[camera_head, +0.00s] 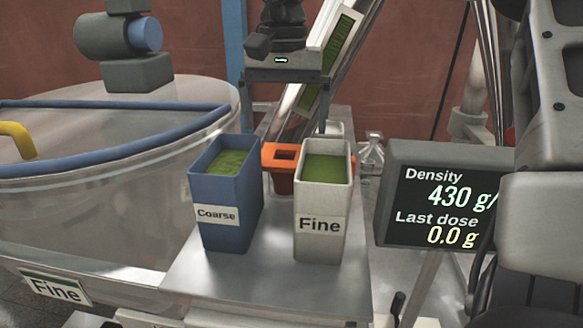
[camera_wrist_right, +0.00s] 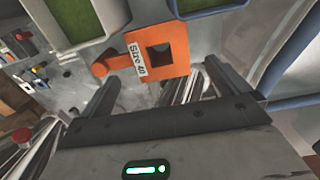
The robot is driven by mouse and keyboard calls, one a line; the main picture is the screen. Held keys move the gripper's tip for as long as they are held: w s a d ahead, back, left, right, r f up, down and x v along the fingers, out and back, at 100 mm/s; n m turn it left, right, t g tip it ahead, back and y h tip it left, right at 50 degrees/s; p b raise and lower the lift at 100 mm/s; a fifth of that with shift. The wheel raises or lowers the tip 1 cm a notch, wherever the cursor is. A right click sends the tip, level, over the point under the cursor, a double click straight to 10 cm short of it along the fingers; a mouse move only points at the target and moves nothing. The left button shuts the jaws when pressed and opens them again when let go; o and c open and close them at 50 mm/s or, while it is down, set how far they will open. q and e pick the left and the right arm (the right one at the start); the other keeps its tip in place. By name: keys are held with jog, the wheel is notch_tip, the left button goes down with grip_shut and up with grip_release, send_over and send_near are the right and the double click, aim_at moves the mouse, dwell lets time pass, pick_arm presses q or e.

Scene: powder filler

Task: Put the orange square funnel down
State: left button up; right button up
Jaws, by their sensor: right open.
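The orange square funnel (camera_head: 283,168) stands on the steel surface between and just behind the blue and white bins in the head view, partly hidden by them. In the right wrist view the funnel (camera_wrist_right: 181,56) shows its square hole and a tab labelled "Size 40". My right gripper (camera_head: 284,128) hangs over it with its fingers spread, one on each side. In the right wrist view the funnel lies just beyond the open fingertips (camera_wrist_right: 160,74), with nothing held between them. My left gripper is not in view.
A blue "Coarse" bin (camera_head: 225,215) and a white "Fine" bin (camera_head: 320,238), both with green powder, stand in front on the steel table (camera_head: 265,290). A display (camera_head: 435,205) is to the right, a large vat (camera_head: 100,215) to the left. A slanted tube rises behind.

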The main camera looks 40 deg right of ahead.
aim_at(284, 154)
notch_tip(284, 154, down, 5)
jog(key=shift+f+p, duration=0.15)
jog(key=shift+p, duration=0.4)
jog(key=c, duration=1)
jog(key=shift+c, duration=0.3)
